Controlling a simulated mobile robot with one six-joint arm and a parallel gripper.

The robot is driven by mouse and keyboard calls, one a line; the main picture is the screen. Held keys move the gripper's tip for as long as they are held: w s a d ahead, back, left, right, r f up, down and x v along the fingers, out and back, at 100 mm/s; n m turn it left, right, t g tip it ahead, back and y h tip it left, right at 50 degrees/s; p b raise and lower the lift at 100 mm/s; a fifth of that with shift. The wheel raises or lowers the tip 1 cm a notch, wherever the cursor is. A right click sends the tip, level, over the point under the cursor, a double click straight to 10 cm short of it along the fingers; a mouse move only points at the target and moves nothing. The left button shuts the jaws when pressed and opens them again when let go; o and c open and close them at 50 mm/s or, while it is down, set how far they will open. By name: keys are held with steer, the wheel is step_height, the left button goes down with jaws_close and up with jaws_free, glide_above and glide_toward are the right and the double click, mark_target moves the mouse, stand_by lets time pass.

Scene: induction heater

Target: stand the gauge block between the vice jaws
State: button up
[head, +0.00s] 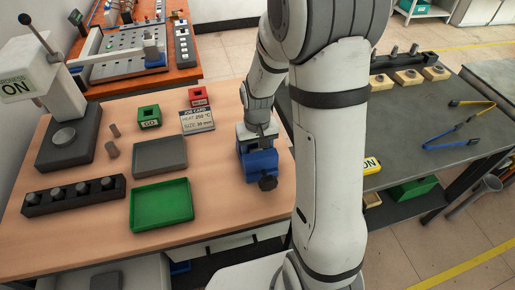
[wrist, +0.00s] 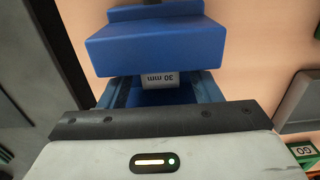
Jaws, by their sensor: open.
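The blue vice (head: 258,162) stands near the right edge of the wooden bench, its dark handle toward the front. In the wrist view its blue parts (wrist: 155,47) fill the upper middle. The gauge block (wrist: 159,79), a pale piece marked "30 mm", shows upside down in the gap between the blue parts. Its lower part is hidden, and I cannot tell whether it touches either jaw. My gripper (head: 262,130) is open, right above the vice. Its pale body and dark front bar cross the bottom of the wrist view; the fingertips are not clearly seen.
A job card (head: 197,121) stands behind left of the vice, near a green GO box (head: 149,117) and a red box (head: 199,97). A grey tray (head: 160,158) and a green tray (head: 160,206) lie left. A heater (head: 66,137) stands far left. A dark table (head: 430,110) is right.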

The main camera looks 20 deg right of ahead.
step_height(320, 180, up, 11)
steer(key=s+r+t, duration=0.1)
steer(key=s+r, duration=0.2)
steer(key=s, duration=0.5)
steer(key=s+r+t, duration=0.2)
steer(key=s+r, duration=0.1)
steer(key=s, duration=0.5)
steer(key=shift+d+r, duration=0.15)
steer(key=shift+r, duration=0.2)
